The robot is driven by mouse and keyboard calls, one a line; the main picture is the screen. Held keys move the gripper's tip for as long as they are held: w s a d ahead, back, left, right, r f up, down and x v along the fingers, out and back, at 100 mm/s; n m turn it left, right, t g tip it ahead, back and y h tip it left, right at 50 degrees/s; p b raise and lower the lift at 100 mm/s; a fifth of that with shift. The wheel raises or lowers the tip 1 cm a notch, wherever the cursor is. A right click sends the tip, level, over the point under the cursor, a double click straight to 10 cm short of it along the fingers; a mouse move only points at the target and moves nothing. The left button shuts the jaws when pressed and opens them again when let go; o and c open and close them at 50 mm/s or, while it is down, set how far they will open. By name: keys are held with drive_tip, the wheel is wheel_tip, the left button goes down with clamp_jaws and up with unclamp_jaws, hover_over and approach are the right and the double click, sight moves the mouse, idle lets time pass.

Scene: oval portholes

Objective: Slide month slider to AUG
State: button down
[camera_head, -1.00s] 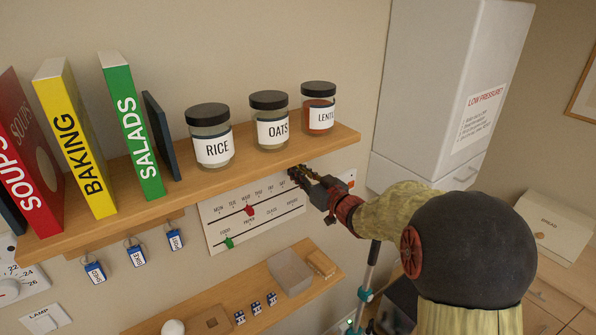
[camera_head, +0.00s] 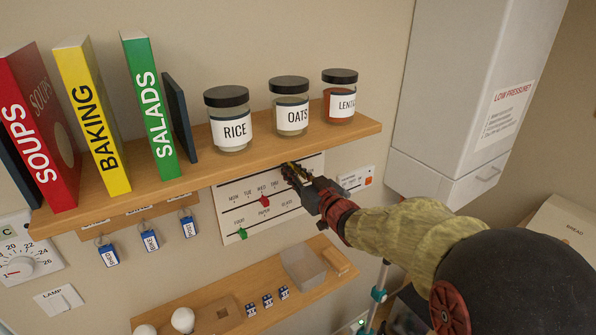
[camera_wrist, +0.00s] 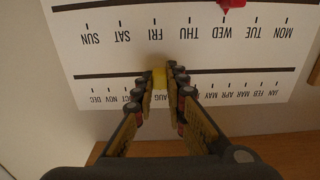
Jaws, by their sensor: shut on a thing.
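The white slider board (camera_head: 232,222) hangs on the wall below the upper shelf. My gripper (camera_head: 290,170) is at its upper part, covering some of the top row. In the wrist view, where the lettering is upside down, my gripper (camera_wrist: 162,80) is shut on the yellow month slider (camera_wrist: 160,77). The slider sits on the dark month track (camera_wrist: 105,75), at about the AUG label (camera_wrist: 165,98), which shows between the fingers. SEP and JUL are hidden by the fingers. A red slider (camera_head: 264,201) sits at WED on the day row. A green slider (camera_head: 242,233) sits at the left of the lowest row.
The upper shelf (camera_head: 200,178) with books and jars runs just above my gripper. A lower shelf (camera_head: 240,305) holds small blocks and a grey box (camera_head: 303,266). A switch panel (camera_head: 357,179) is right of the board. A white cabinet (camera_head: 450,90) stands at the right.

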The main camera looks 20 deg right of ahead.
drive_tip(key=c, duration=1.9)
unclamp_jaws()
drive_tip(key=shift+o, duration=0.5)
drive_tip(key=s+d, duration=0.2)
drive_tip(key=s, duration=0.9)
drive_tip(key=shift+s+d, duration=0.15)
drive_tip(key=shift+s, duration=0.25)
